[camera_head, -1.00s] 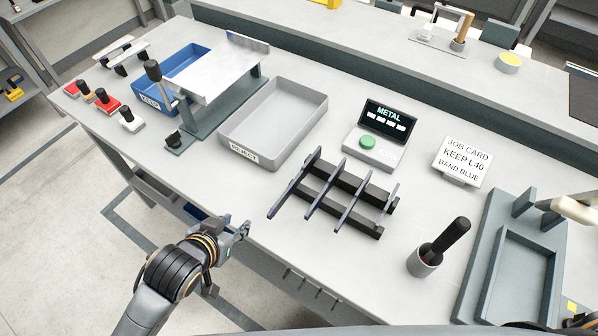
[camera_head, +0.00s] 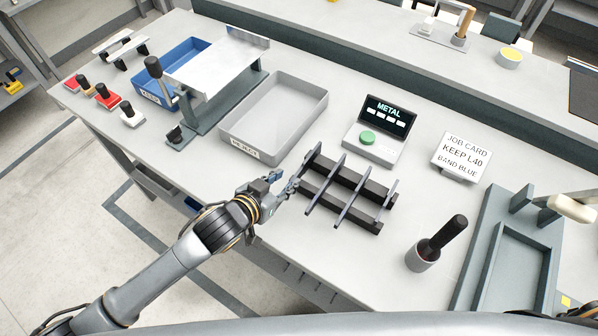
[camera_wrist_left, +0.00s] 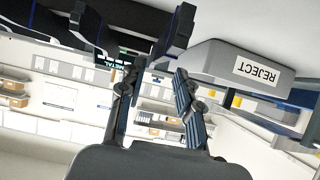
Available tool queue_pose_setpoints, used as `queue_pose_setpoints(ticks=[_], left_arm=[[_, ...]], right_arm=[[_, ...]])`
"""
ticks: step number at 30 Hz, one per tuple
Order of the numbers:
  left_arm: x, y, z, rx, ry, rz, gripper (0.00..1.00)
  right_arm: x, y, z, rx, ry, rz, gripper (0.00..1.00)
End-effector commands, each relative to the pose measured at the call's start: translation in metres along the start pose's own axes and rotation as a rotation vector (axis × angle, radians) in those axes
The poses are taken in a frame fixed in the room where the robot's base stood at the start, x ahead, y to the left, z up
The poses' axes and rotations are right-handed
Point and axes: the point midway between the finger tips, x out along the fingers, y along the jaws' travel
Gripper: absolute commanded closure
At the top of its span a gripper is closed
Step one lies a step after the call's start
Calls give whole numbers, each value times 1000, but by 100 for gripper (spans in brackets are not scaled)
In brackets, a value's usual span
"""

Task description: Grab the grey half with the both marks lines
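A black rack (camera_head: 354,180) lies on the bench, with several thin dark grey-blue strips (camera_head: 327,190) standing across its two bars. I cannot pick out a grey half with two mark lines; any such marks are too small to see. My left gripper (camera_head: 285,181) is at the rack's left end, close to the leftmost strip. In the left wrist view its fingers (camera_wrist_left: 160,70) are apart with nothing held between them. A dark, blue-edged rack part (camera_wrist_left: 176,34) shows just beyond the fingertips; I cannot tell whether they touch. My right gripper is not in view.
The grey REJECT tray (camera_head: 290,140) stands behind the left gripper. A blue KEEP tray (camera_head: 182,62) is farther left. A METAL display with a green button (camera_head: 368,138) and a job card (camera_head: 461,156) stand behind the rack. A black-handled tool in a cup (camera_head: 424,257) is to its right.

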Motion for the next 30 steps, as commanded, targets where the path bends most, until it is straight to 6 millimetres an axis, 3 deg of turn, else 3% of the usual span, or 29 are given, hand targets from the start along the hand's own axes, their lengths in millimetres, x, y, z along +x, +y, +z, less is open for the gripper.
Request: queue_pose_setpoints(ticks=[12, 22, 27, 30], left_arm=[[46, 7, 0, 1, -1, -1, 66], [52, 7, 1, 1, -1, -1, 66], [52, 7, 2, 0, -1, -1, 100], [52, 7, 2, 1, -1, -1, 100]], right_arm=[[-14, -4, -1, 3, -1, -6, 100], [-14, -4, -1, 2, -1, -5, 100], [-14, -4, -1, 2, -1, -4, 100], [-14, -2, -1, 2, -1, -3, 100]])
